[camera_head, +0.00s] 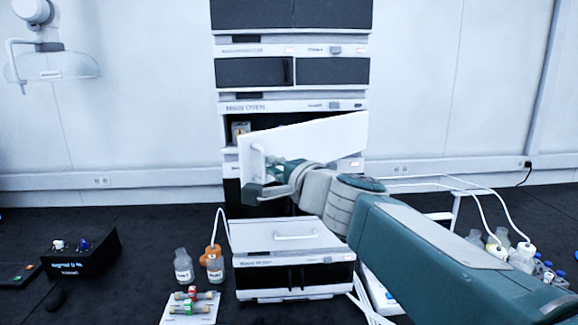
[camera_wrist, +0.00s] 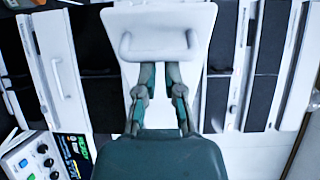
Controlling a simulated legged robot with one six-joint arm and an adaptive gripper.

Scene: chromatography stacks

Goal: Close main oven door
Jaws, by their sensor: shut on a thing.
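The main oven door (camera_head: 325,132) is a white panel standing partly open on the middle unit of the tall stack. Its left end stands out from the stack, and a dark opening shows above and left of it. A white bar handle (camera_head: 257,162) is at its left end. My gripper (camera_head: 272,172) is at that handle and shut on it. In the wrist view, the door (camera_wrist: 165,18) is at the top centre, with the handle (camera_wrist: 128,45) across it. My gripper's two fingers (camera_wrist: 160,72) reach up to the handle; the exact contact is hard to see.
A lower white unit (camera_head: 290,240) stands in front of the stack, under my arm. Bottles (camera_head: 183,266) and a vial rack (camera_head: 190,310) are left of it. A black box (camera_head: 80,255) is farther left. More bottles (camera_head: 520,258) and tubing are at right.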

